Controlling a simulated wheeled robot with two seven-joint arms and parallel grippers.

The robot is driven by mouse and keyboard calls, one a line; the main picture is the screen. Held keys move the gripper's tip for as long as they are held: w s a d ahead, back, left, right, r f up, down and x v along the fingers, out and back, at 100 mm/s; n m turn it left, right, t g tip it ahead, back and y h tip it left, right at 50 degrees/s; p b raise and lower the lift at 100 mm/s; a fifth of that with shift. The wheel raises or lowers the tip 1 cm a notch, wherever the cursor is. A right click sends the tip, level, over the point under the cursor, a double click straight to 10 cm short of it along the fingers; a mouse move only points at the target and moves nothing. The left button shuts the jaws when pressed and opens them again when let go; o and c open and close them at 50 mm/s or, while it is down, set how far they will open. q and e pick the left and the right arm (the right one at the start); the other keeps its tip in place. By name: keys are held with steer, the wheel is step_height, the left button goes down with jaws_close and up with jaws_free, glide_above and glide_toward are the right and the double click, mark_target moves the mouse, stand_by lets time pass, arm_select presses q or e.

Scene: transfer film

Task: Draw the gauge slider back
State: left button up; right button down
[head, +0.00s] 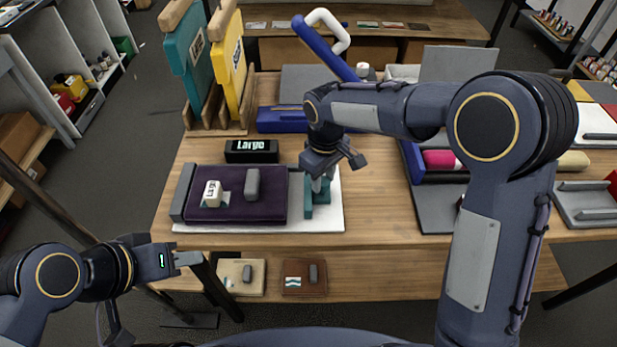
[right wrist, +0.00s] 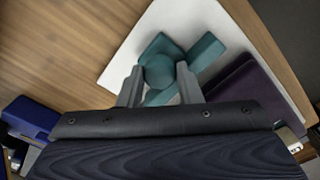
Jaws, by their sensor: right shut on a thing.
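The teal gauge slider (head: 309,205) stands on a white board (head: 334,212) at the right end of a dark purple pad (head: 265,207). In the right wrist view its round teal knob (right wrist: 159,71) sits between my two fingers, with teal arms spreading below it. My right gripper (head: 321,183) points down and is shut on the slider's knob. The head view partly hides this contact behind the wrist. My left gripper (head: 188,259) is off the table's front left edge, away from the slider; its finger gap is unclear.
A white block marked Large (head: 212,193) and a grey block (head: 252,184) sit on the pad. A grey bar (head: 183,192) edges its left end. Behind are a black Large sign (head: 251,151) and a blue tool (head: 282,120). Bare wood lies right of the board.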

steer(key=shift+d, duration=1.05)
steer(key=c, duration=1)
jaws_free()
steer(key=shift+r, duration=0.15)
step_height(320, 180, up, 8)
steer(key=shift+f+b, duration=0.2)
steer(key=shift+b, duration=0.15)
